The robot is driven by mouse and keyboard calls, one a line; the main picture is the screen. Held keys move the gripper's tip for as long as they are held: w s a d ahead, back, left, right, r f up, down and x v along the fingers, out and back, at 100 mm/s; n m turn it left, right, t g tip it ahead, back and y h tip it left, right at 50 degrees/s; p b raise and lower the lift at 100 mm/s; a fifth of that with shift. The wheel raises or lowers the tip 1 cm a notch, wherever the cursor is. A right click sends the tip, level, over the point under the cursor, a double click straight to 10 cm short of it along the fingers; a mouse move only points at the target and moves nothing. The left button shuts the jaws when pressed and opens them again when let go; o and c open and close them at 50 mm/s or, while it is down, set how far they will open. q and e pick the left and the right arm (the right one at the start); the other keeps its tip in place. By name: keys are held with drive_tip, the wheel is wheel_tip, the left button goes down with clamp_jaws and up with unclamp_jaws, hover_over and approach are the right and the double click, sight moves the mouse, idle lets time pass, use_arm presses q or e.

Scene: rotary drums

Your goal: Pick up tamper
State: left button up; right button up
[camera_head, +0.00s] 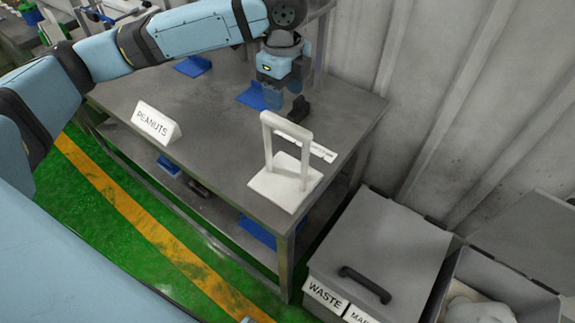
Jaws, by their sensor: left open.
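The tamper (286,184) is white, with a flat square base and an upright rectangular loop handle. It stands on the grey metal table (215,125) close to the table's front right corner. My left gripper (284,96) is open over the table, behind the tamper's handle in the picture, and apart from it. Its fingers point down and are small and partly hard to make out. My right gripper is not in view.
A white "PEANUTS" sign (156,123) stands on the table's left side. Blue scoop-like pieces (193,66) lie at the back. A grey "WASTE" bin (385,245) stands right of the table. A corrugated wall (465,110) bounds the right.

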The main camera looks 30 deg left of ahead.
sight(284, 122)
use_arm(q)
wheel_tip(284, 122, down, 4)
drive_tip(key=shift+f, duration=0.1)
drive_tip(key=f, duration=0.5)
drive_tip(key=shift+s, duration=0.2)
drive_tip(key=shift+c, duration=0.2)
clamp_jaws()
